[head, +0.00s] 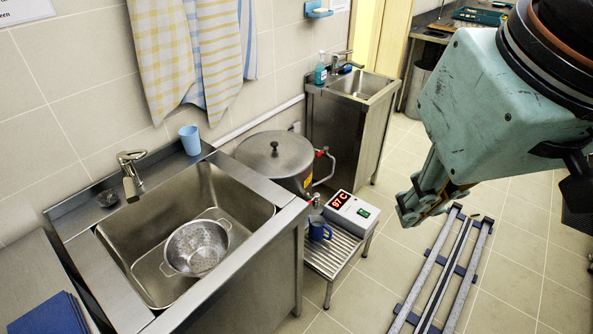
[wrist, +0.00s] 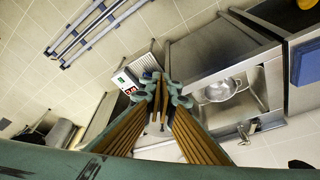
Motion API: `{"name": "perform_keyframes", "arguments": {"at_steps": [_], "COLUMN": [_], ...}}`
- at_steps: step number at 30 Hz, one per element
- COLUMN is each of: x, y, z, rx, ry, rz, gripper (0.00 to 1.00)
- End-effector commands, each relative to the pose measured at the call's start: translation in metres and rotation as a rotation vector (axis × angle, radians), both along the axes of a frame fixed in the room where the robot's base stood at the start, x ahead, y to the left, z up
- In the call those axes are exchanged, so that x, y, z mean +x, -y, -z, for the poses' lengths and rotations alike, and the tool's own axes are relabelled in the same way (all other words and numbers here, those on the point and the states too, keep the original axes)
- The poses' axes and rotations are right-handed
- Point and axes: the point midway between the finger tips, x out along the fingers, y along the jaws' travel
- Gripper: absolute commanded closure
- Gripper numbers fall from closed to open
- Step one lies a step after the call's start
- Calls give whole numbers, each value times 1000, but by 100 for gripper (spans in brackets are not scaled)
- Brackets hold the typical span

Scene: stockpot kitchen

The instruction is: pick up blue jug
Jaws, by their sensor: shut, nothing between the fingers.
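The blue jug (head: 319,231) is small and stands on the slatted metal stand (head: 336,262) in the head view, close below the tap of the big lidded pot. My gripper (head: 410,207) is to the right of the jug, apart from it, with its fingers together and nothing between them. In the wrist view my gripper (wrist: 163,98) points into the scene between the readout box and the sink.
The stockpot (head: 276,158) and a readout box (head: 351,214) showing 97 C stand beside the jug. A sink (head: 245,193) with a colander (head: 197,247) is at left, with a light blue cup (head: 190,140) on its ledge. Floor rails (head: 440,270) lie at right.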

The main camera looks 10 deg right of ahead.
Motion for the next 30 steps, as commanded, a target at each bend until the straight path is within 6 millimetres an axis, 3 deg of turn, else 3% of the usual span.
{"name": "perform_keyframes", "arguments": {"at_steps": [2,10,30], "x": [0,0,11], "y": [0,0,-6], "z": [0,0,3], "rx": [0,0,32], "ry": [0,0,-43], "rz": [0,0,24], "gripper": [100,75,75]}}
